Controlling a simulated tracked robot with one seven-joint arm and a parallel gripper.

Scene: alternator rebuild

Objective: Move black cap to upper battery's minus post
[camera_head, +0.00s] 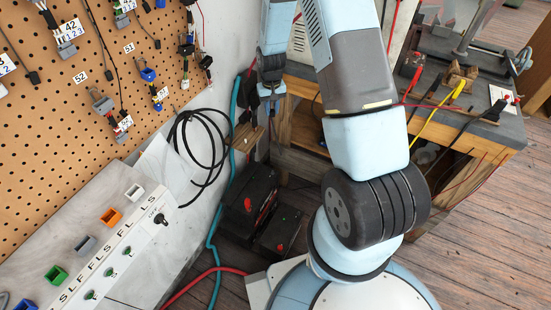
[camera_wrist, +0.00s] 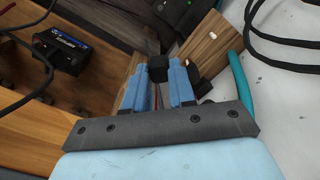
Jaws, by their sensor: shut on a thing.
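The black cap (camera_wrist: 155,68) is pinched between the two blue fingertips of my gripper (camera_wrist: 160,80) in the wrist view. In the head view my gripper (camera_head: 270,92) hangs near the wall, above and apart from the dark batteries; I cannot make out the cap there. One dark battery (camera_head: 262,180) stands by the wall with a red cap (camera_head: 247,204) on it. A second dark battery (camera_head: 268,240) sits nearer, also with a red cap (camera_head: 281,247). The minus posts are not clear. Another black battery (camera_wrist: 62,55) with a blue label lies on wood in the wrist view.
A wooden piece (camera_head: 246,138) is below my gripper. A teal hose (camera_head: 228,165) and a black cable loop (camera_head: 180,155) run along the wall. A workbench (camera_head: 490,130) with tools and clips stands at right. The pegboard (camera_head: 65,120) is at left.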

